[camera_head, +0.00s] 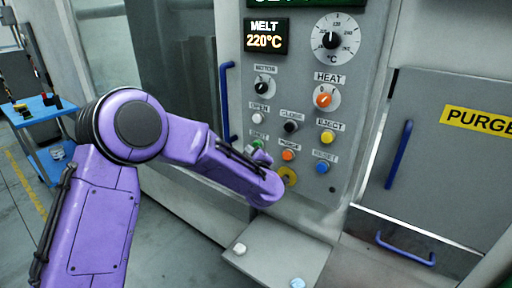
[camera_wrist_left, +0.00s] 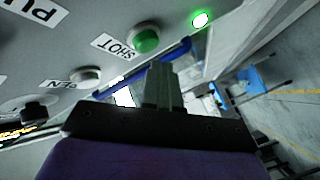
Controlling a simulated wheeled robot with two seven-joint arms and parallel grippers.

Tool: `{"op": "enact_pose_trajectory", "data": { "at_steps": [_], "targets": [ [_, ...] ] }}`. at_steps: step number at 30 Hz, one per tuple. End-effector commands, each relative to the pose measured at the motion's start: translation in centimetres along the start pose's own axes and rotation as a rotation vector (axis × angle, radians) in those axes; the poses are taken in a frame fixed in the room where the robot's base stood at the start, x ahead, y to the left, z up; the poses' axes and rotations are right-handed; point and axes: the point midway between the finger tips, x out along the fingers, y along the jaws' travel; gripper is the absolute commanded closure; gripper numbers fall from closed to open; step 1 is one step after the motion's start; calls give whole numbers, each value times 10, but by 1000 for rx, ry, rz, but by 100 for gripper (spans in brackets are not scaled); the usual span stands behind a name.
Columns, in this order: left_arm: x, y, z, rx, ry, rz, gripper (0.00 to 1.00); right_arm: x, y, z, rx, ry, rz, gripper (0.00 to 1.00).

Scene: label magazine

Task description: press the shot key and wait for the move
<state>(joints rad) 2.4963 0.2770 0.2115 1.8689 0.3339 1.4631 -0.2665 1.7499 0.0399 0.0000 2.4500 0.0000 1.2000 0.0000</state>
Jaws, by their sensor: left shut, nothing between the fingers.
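The green shot key (camera_wrist_left: 146,40) shows in the left wrist view beside its SHOT label (camera_wrist_left: 115,46), which appears upside down. In the head view a small part of the key (camera_head: 257,143) shows behind my left gripper (camera_head: 264,157). In the left wrist view my left gripper (camera_wrist_left: 161,70) is shut and empty, with its fingertips close to the key. I cannot tell whether they touch it. The display (camera_head: 265,36) reads MELT 220°C. My right gripper is not in view.
Around the shot key are the white open key (camera_head: 257,118), black close key (camera_head: 290,127), yellow eject key (camera_head: 327,137), orange purge key (camera_head: 288,155) and blue reset key (camera_head: 322,168). A blue handle (camera_head: 227,100) stands left of the panel. A green lamp (camera_wrist_left: 200,19) glows.

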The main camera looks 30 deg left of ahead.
Motion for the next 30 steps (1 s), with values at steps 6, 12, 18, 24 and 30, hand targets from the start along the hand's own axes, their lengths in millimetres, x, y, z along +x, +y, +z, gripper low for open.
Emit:
{"op": "enact_pose_trajectory", "data": {
  "at_steps": [6,12,18,24,30],
  "targets": [
    [0,0,0,0,0,0,100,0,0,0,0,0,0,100],
    [0,0,0,0,0,0,100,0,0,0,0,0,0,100],
    [4,3,3,1,0,0,100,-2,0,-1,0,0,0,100],
    [6,5,4,0,-1,1,100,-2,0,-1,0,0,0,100],
    [6,5,4,0,0,0,100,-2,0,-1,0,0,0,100]
  ]
}}
